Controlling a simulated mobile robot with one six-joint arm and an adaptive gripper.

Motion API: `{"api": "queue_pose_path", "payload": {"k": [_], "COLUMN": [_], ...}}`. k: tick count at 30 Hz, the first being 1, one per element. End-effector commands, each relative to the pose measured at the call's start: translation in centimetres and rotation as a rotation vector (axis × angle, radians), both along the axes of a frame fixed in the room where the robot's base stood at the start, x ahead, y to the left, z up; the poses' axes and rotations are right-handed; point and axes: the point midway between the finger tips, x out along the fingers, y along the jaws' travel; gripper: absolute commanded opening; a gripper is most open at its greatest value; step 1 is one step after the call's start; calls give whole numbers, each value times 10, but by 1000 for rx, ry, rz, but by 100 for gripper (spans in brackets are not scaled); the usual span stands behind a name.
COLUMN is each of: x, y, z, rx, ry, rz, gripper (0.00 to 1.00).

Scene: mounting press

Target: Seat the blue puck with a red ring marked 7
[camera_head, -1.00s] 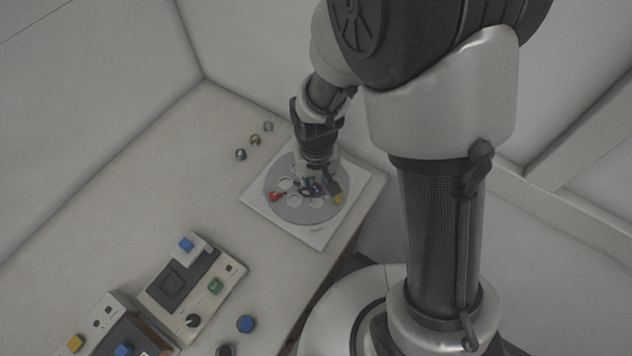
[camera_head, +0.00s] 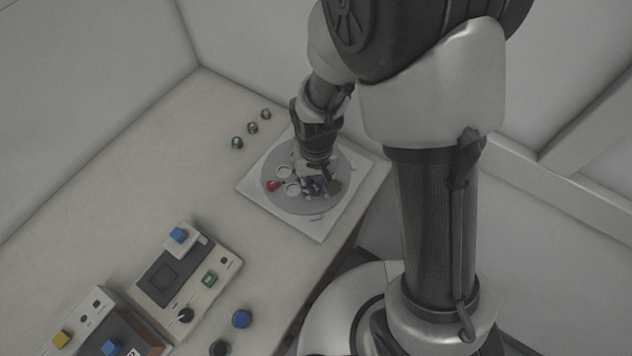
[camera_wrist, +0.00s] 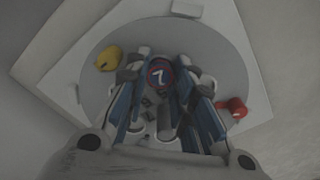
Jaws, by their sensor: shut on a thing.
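The blue puck with a red ring and a white 7 (camera_wrist: 160,73) shows face-on in the wrist view. My gripper (camera_wrist: 161,80) is shut on it, with one finger on each side. In the head view my gripper (camera_head: 316,186) is low over the round grey disc (camera_head: 271,199), right of the disc's middle. The disc has several round holes, partly hidden by my gripper. I cannot tell whether the puck touches the disc or hangs just above it.
A red piece (camera_head: 274,185) and a yellow piece (camera_wrist: 109,58) sit on the disc on opposite sides of my gripper. The disc lies on a white square plate (camera_head: 262,208). Several small pucks, a control box (camera_head: 206,288) and knobs stand elsewhere; the table's middle is clear.

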Motion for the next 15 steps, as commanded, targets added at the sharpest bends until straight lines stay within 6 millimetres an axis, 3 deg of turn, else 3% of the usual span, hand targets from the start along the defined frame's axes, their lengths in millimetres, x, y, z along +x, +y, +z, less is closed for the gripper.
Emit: {"api": "queue_pose_path", "payload": {"k": [6, 7, 15], "x": [0, 0, 0], "y": [0, 0, 0], "z": [0, 0, 0], "rx": [0, 0, 0], "ry": [0, 0, -1], "rz": [0, 0, 0], "gripper": [2, 23, 41]}}
